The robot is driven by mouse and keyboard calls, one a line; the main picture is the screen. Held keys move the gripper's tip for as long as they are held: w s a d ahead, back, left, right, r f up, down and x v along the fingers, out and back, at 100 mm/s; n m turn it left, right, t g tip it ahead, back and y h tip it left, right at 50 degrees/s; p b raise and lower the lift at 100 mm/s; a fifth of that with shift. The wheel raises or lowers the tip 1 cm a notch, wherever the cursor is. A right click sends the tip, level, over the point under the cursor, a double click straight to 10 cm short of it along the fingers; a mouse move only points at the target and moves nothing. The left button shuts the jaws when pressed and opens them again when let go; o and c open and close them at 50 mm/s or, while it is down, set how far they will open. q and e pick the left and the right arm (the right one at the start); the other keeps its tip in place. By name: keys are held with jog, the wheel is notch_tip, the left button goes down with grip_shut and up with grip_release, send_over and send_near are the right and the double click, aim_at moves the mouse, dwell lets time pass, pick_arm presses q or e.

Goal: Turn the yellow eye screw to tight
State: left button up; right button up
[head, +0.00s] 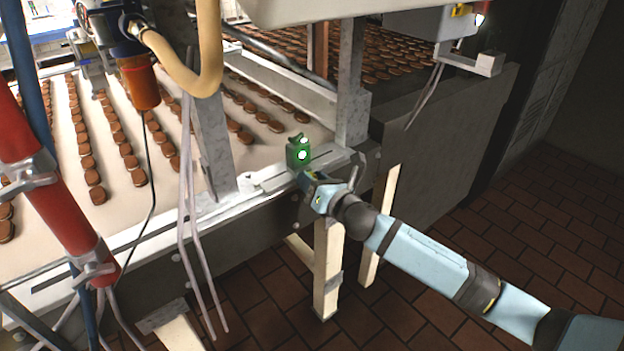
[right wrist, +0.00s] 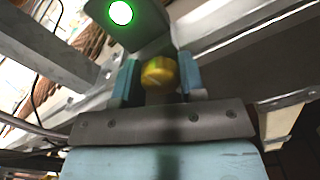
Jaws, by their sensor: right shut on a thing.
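The yellow eye screw (right wrist: 160,75) shows in the right wrist view, between the two blue fingers of my right gripper (right wrist: 158,82). The gripper is shut on it. Just beyond it is a green bracket or sensor block with a bright green light (right wrist: 121,13). In the head view the green sensor (head: 299,153) sits on the rail at the conveyor's edge. My right gripper (head: 308,180) reaches it from the lower right, and the screw is hidden there. How tight the screw is cannot be told. My left gripper is not in view.
The conveyor belt (head: 110,190) carries rows of brown biscuits at the left. A grey upright post (head: 352,90) stands right behind the sensor. A red pipe (head: 50,190) and hanging cables are at the left. The tiled floor (head: 440,210) at the right is clear.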

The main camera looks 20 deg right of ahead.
jog(key=m+p, duration=0.1)
jog(key=m, duration=0.2)
jog(key=shift+r+p, duration=0.1)
jog(key=shift+p, duration=0.25)
jog(key=m+p, duration=0.1)
jog(key=m, duration=0.1)
jog(key=shift+m, duration=0.4)
jog(key=m+p, duration=0.1)
jog(key=m, duration=0.1)
jog(key=shift+m, duration=0.4)
jog(key=m+p, duration=0.2)
jog(key=m, duration=0.1)
jog(key=shift+m, duration=0.3)
jog(key=m+p, duration=0.1)
jog(key=m, duration=0.1)
jog(key=shift+m+p, duration=0.3)
jog(key=m+p, duration=0.2)
jog(key=m, duration=0.2)
jog(key=shift+f, duration=0.2)
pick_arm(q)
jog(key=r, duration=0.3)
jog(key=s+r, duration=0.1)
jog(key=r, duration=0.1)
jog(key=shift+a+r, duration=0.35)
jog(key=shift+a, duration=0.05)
pick_arm(e)
jog(key=shift+m, duration=0.6)
jog(key=shift+f, duration=0.1)
jog(key=o, duration=0.9)
